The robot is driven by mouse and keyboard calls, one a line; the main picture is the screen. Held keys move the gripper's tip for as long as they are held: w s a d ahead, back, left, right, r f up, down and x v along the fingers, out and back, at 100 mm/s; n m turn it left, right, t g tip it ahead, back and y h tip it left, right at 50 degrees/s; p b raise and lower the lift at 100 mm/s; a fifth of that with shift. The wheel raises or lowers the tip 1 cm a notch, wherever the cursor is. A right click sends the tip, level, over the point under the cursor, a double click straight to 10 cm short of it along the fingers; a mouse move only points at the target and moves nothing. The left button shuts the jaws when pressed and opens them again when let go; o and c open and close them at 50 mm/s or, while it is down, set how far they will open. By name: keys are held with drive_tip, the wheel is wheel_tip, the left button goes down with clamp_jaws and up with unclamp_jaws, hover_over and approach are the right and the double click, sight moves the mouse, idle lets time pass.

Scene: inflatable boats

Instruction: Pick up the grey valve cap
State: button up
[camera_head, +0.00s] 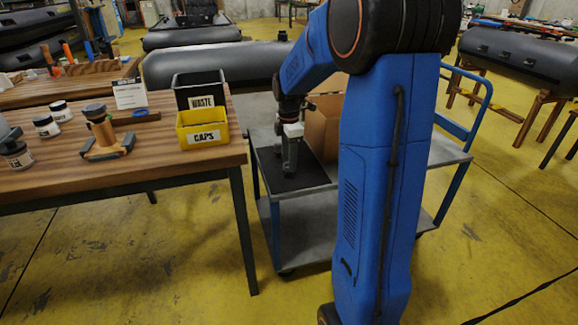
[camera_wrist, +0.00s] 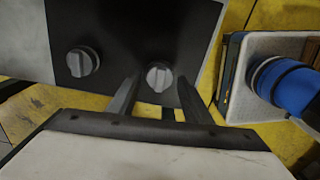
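Two round grey valve caps with raised grip bars lie on a black mat. In the wrist view one cap (camera_wrist: 159,76) shows between my fingertips, and the other cap (camera_wrist: 82,61) lies to the left, clear of the fingers. My gripper (camera_wrist: 160,80) is open, with a finger on each side of the nearer cap and a gap to it. I cannot tell how far the tips are above the mat. In the head view my gripper (camera_head: 289,168) points down over the black mat (camera_head: 307,179) on the cart; the caps are hard to make out there.
The grey cart (camera_head: 318,229) has a blue handle and carries a cardboard box (camera_head: 322,130) close beside my gripper. Left of it, a wooden table (camera_head: 150,165) holds a yellow CAPS bin (camera_head: 207,137), a black WASTE bin (camera_head: 201,100), jars and a tool.

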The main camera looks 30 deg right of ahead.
drive_tip(key=c, duration=0.7)
drive_tip(key=shift+r, duration=0.15)
